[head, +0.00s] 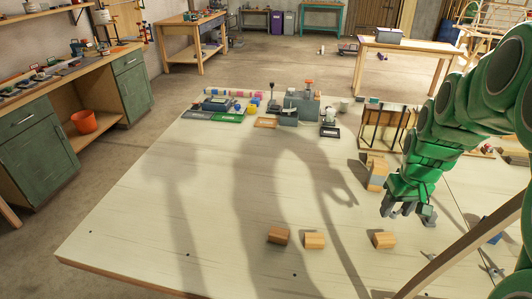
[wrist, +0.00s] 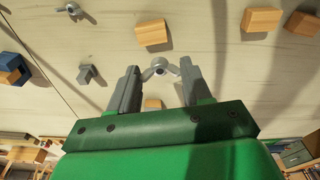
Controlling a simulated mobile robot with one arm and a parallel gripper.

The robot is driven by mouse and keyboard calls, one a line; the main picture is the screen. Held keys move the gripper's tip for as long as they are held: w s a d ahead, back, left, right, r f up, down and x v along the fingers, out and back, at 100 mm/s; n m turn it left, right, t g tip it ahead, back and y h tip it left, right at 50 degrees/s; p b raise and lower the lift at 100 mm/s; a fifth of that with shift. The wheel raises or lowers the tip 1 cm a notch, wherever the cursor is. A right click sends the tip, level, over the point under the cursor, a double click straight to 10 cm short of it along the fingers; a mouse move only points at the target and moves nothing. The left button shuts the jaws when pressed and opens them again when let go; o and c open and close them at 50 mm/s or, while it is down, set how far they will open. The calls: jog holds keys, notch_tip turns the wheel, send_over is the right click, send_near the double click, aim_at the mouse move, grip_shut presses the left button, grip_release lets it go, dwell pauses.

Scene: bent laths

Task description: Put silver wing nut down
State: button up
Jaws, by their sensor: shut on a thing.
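In the wrist view, a silver wing nut (wrist: 159,70) with a round centre and two spread wings sits between my gripper's fingertips (wrist: 160,76). The grey fingers are shut on its wings. A second silver wing nut (wrist: 73,10) lies on the table near the top edge. In the head view, my gripper (head: 406,211) points down above the right part of the pale wooden table (head: 200,220). I cannot make out the held wing nut in that view.
Wooden blocks lie on the near table, including one (head: 278,236), another (head: 314,241) and a third (head: 385,240). A blue and wood piece (wrist: 13,68) shows left in the wrist view. Trays and tools (head: 228,115) fill the far edge. The table's left middle is clear.

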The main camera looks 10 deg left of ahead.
jog(key=w+a+n, duration=0.2)
jog(key=w+a, duration=0.2)
jog(key=a, duration=1)
jog(key=w+a+n, duration=0.2)
jog(key=w+a, duration=0.2)
jog(key=a, duration=1.1)
jog(key=s+a+n, duration=0.2)
jog(key=a, duration=1)
send_over(232, 183)
jog(key=shift+y, duration=0.4)
jog(key=f, duration=0.9)
jog(key=shift+s+d+f, duration=0.1)
jog(key=shift+s+d, duration=0.2)
jog(key=shift+s, duration=0.1)
jog(key=shift+w+a+f, duration=0.15)
jog(key=shift+w+f, duration=0.1)
jog(key=shift+f, duration=1.6)
jog(key=shift+f, duration=0.1)
